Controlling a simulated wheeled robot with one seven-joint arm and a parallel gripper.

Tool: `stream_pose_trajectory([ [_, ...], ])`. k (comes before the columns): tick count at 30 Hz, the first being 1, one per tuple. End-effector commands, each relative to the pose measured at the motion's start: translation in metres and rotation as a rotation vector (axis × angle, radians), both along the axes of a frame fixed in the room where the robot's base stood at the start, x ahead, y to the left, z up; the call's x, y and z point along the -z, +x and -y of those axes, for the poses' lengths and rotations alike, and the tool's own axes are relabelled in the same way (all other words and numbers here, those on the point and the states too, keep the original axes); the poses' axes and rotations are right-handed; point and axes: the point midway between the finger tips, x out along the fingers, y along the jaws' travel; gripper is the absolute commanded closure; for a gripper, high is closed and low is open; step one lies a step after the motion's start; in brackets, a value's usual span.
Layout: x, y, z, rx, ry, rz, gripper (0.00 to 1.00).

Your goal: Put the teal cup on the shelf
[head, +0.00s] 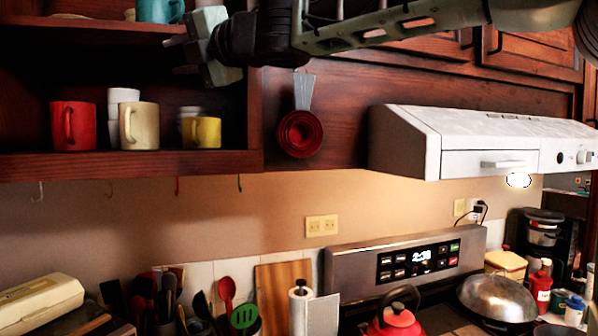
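The teal cup (158,10) stands on the upper shelf (75,33) of the open cabinet at the top left. My gripper (177,56) points left, just below and to the right of the cup, in front of the cabinet opening. Its two fingers show spread apart with nothing between them. The cup looks free of the gripper, though the exact gap in depth is hard to tell.
The lower shelf (200,162) holds a red mug (74,126), a cream mug (140,127), a yellow cup (207,133) and white cups. Red measuring cups (300,134) hang on the cabinet side. A white range hood (490,135) juts out at right.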

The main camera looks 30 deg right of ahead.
Motion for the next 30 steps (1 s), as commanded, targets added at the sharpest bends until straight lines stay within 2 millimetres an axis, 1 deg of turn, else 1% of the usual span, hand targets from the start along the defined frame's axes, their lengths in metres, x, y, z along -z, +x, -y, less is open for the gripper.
stream_pose_trajectory([
  [1,0.036,-0.001,-0.007,0.031,0.106,-0.132,0.68],
  [2,0.059,-0.002,-0.010,0.056,0.173,-0.215,0.68],
  [3,0.090,-0.006,-0.013,0.097,0.256,-0.330,0.68],
  [5,0.140,-0.017,-0.016,0.172,0.368,-0.504,0.68],
  [6,0.176,-0.028,-0.017,0.231,0.432,-0.623,0.68],
  [8,0.230,-0.050,-0.017,0.335,0.517,-0.801,0.68],
  [9,0.264,-0.068,-0.016,0.410,0.563,-0.913,0.68],
  [11,0.313,-0.100,-0.012,0.534,0.619,-1.072,0.68],
  [12,0.344,-0.124,-0.008,0.621,0.648,-1.172,0.68],
  [14,0.384,-0.163,-0.001,0.758,0.680,-1.307,0.68],
  [15,0.407,-0.189,0.005,0.851,0.693,-1.388,0.68],
  [17,0.435,-0.227,0.014,0.984,0.706,-1.489,0.68],
  [18,0.450,-0.250,0.019,1.067,0.712,-1.545,0.68],
  [21,0.474,-0.297,0.031,1.237,0.716,-1.644,0.68],
  [22,0.479,-0.307,0.033,1.277,0.715,-1.664,0.68],
  [24,0.486,-0.325,0.038,1.343,0.716,-1.696,0.68],
  [25,0.488,-0.329,0.039,1.362,0.716,-1.705,0.68],
  [27,0.490,-0.335,0.040,1.383,0.716,-1.715,0.68],
  [30,0.490,-0.336,0.040,1.388,0.718,-1.717,0.68],
])
